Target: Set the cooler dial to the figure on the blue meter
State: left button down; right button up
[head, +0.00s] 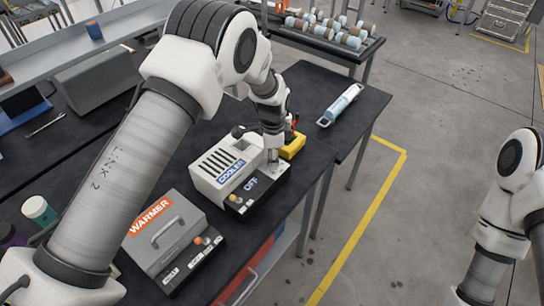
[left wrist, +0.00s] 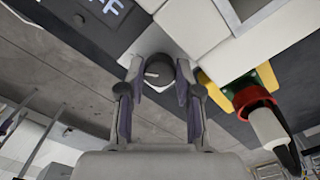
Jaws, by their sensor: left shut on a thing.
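The cooler (head: 226,166) is a pale box with a blue COOLER label, standing on the dark bench. Its black front panel (head: 262,190) reads OFF. The cooler dial (left wrist: 159,70) is a dark round knob with a light mark, on a light plate. My left gripper (head: 273,158) is over the right end of that panel; in the left wrist view its fingers are closed on both sides of the dial. I cannot make out a blue meter or any figure on one. My right gripper is outside the view.
A grey warmer (head: 164,232) stands left of the cooler. A yellow item (head: 293,146) with red and green parts is close beside my left gripper. A light-blue cylinder (head: 342,104) lies farther back on the bench.

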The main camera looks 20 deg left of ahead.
pick_arm(q)
jog(key=shift+s+f+m, duration=0.15)
jog(key=shift+f+m, duration=0.05)
jog(key=shift+m, duration=0.3)
jog(key=shift+d, duration=0.1)
jog(key=c, duration=0.8)
grip_release()
jog(key=shift+o, duration=0.2)
jog(key=shift+d, duration=0.1)
jog(key=shift+w, duration=0.2)
notch_tip(320, 180, up, 12)
